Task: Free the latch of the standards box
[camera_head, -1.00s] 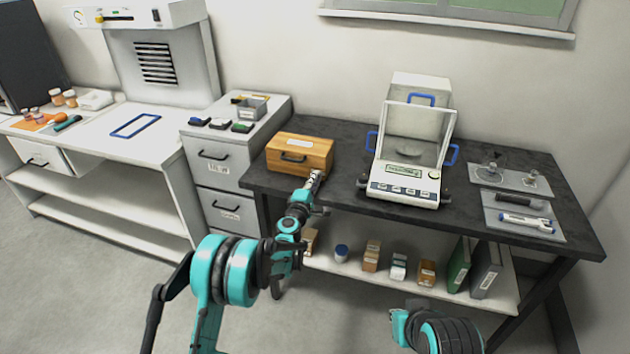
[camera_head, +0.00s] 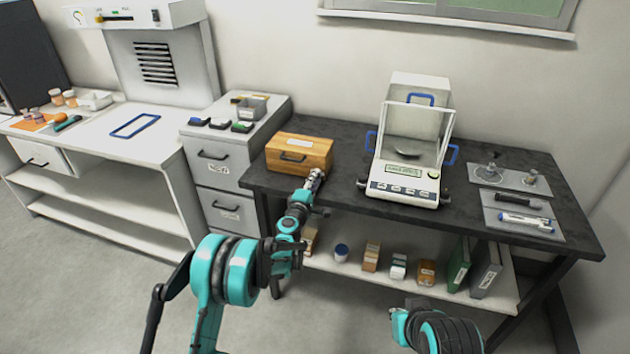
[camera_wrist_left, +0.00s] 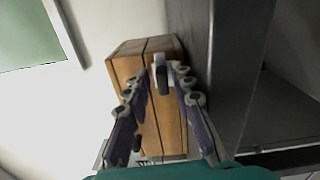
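The standards box, a wooden box (camera_head: 318,147) with a dark front handle (camera_head: 293,157) and a pale label, sits on the left end of the dark table, lid closed. My left gripper (camera_head: 316,177) is just in front of the box's right front part. In the left wrist view the box (camera_wrist_left: 128,65) fills the middle. A small latch (camera_wrist_left: 160,68), pale with a dark tab, shows between the open fingers of the left gripper (camera_wrist_left: 162,84). Whether a finger touches it I cannot tell. Of my right arm only links show, at the bottom of the head view.
A balance (camera_head: 405,180) with a glass shield stands right of the box. Two grey trays (camera_head: 560,233) with small tools lie at the table's right end. A drawer cabinet (camera_head: 228,160) stands to the left. The table (camera_head: 345,160) is clear between box and balance.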

